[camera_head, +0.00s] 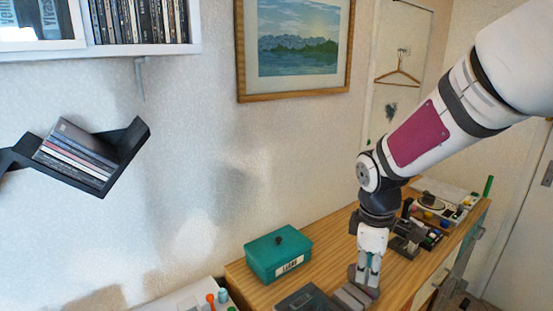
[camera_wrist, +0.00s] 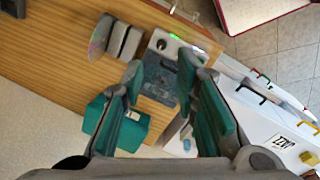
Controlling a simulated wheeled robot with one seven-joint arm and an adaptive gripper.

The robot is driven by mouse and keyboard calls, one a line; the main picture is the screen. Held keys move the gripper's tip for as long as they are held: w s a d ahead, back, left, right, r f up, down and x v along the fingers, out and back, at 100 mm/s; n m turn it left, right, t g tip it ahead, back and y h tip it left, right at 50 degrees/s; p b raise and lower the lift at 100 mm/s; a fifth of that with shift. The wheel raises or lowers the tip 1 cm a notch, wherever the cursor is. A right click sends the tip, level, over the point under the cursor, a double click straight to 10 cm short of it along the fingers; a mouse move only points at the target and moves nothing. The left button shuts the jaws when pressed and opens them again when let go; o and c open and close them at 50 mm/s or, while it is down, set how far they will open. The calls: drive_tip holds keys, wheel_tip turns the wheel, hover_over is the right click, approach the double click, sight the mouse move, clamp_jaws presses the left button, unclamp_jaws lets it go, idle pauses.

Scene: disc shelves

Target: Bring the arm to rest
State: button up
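My gripper (camera_head: 367,274) points down over the wooden desk (camera_head: 330,236), at the desk's near part in the head view. In the wrist view my gripper (camera_wrist: 170,78) has its two fingers well apart, with nothing held between them. A light device with a dark panel (camera_wrist: 160,76) lies below, seen through the gap. My arm (camera_head: 430,125) reaches in from the upper right and bends down at the wrist. A grey slotted holder (camera_wrist: 125,42) stands beside the device, with a shiny disc (camera_wrist: 100,36) at its end.
A teal box (camera_head: 278,257) stands on the desk left of my gripper. A dark flat case (camera_head: 306,300) lies nearby. Small clutter (camera_head: 440,207) fills the desk's far right. A black zigzag shelf (camera_head: 127,150) and white shelf (camera_head: 150,50) hold disc cases on the wall, beside a framed picture (camera_head: 297,40).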

drive_tip(key=s+r+m+t, duration=0.2)
drive_tip(key=s+r+m, duration=0.4)
drive_tip(key=s, duration=0.3)
drive_tip(key=s+a+r+m+t+y, duration=0.1)
drive_tip(key=s+r+m+t, duration=0.1)
drive_tip(key=s+r+m, duration=0.4)
drive_tip(key=shift+s+r, duration=1.45)
drive_tip(key=shift+s, duration=0.75)
